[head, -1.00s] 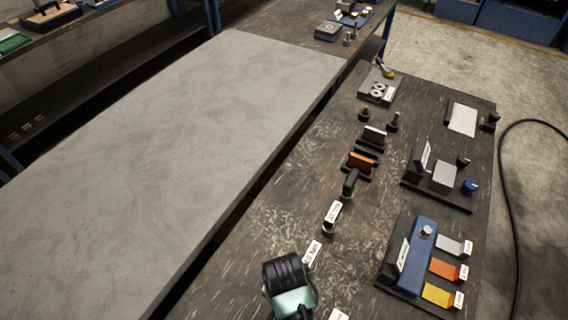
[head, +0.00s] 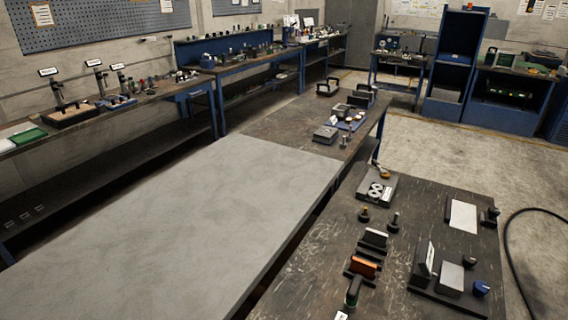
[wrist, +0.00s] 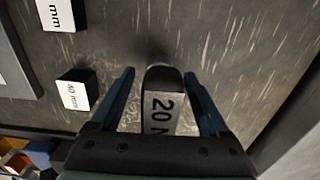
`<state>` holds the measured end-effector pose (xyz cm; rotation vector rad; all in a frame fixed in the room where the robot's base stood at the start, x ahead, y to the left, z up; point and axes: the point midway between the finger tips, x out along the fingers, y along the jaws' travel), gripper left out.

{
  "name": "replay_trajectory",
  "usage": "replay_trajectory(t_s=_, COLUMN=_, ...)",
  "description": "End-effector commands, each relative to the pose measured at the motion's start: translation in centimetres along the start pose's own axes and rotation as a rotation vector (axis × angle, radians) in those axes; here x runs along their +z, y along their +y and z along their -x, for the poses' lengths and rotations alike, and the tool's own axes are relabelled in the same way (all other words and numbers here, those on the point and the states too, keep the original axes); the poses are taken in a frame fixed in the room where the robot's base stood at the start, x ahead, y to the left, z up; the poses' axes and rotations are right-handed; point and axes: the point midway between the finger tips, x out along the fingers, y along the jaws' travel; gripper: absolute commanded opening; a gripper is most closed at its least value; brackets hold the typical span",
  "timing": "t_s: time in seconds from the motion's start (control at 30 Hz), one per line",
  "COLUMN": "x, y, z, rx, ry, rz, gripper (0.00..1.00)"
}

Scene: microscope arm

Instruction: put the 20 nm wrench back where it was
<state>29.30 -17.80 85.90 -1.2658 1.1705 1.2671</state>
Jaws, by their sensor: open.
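In the wrist view my gripper (wrist: 162,98) is open, with one blue finger on each side of a dark piece with a rounded end that carries a label reading "20 N" (wrist: 162,112). The rest of the lettering is hidden behind the gripper body. I cannot tell whether this piece is the wrench itself or a labelled holder. Gaps show between it and both fingers. My gripper is out of the current head view, and no wrench can be made out there.
Small blocks labelled "50 mm" (wrist: 76,90) and "mm" (wrist: 60,14) stand left of my gripper. The scratched dark bench (head: 325,235) holds an orange block (head: 363,267), a dark-handled item (head: 353,291) and a grey box (head: 376,189). The pale tabletop (head: 190,220) is bare.

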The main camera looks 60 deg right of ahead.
Motion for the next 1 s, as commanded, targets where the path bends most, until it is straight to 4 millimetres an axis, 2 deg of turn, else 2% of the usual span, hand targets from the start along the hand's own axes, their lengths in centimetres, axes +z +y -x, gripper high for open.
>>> replay_trajectory(t_s=0.17, x=0.0, y=-0.1, z=0.7, rx=-0.001, ry=0.001, rz=0.0, gripper=0.79)
replay_trajectory(t_s=0.27, x=-0.1, y=-0.1, z=2.1, rx=-0.002, ry=0.002, rz=0.0, gripper=0.79)
replay_trajectory(t_s=0.5, x=-0.1, y=-0.1, z=7.3, rx=-0.004, ry=0.003, rz=0.001, gripper=0.79)
replay_trajectory(t_s=0.7, x=-0.1, y=-0.1, z=10.8, rx=-0.003, ry=0.002, rz=0.0, gripper=0.79)
replay_trajectory(t_s=0.83, x=-0.1, y=-0.1, z=11.9, rx=-0.002, ry=0.001, rz=0.0, gripper=0.79)
replay_trajectory(t_s=1.0, x=0.0, y=0.0, z=12.3, rx=0.0, ry=-0.001, rz=0.0, gripper=0.79)
